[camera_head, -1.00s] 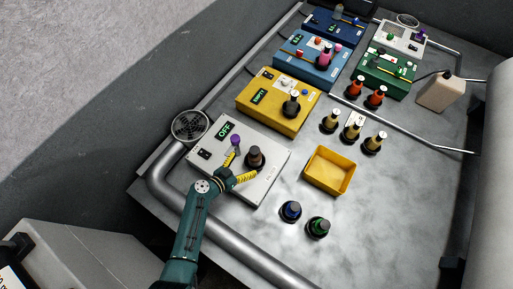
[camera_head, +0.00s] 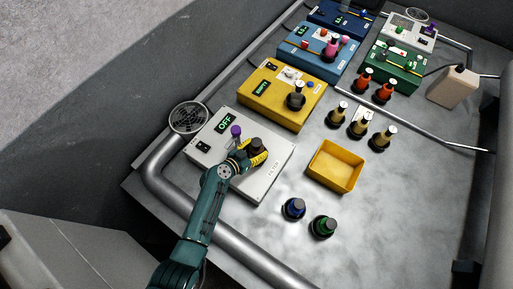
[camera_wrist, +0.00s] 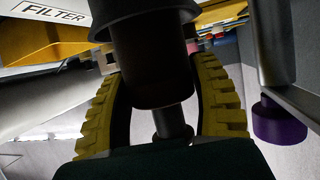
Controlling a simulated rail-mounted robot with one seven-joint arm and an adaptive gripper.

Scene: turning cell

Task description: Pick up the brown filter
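The brown filter (camera_head: 256,145) stands upright on the white box (camera_head: 271,181) with the lit "OFF" display. In the wrist view it is a dark cylinder (camera_wrist: 152,65) with a wider collar above and a narrower stem below. My gripper (camera_head: 249,153) reaches in from the front left, low over the box. Its yellow ribbed fingers (camera_wrist: 158,95) lie against both sides of the filter and look shut on it. The filter does not look lifted. Its base is partly hidden by the fingers in the head view.
A purple knob (camera_head: 236,131) stands close to my gripper, also in the wrist view (camera_wrist: 279,122). An empty yellow tray (camera_head: 335,168), a blue-topped bottle (camera_head: 293,209) and a green-topped bottle (camera_head: 323,227) are to the right. A yellow box (camera_head: 270,92) stands behind. A pipe (camera_head: 240,235) runs along the front.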

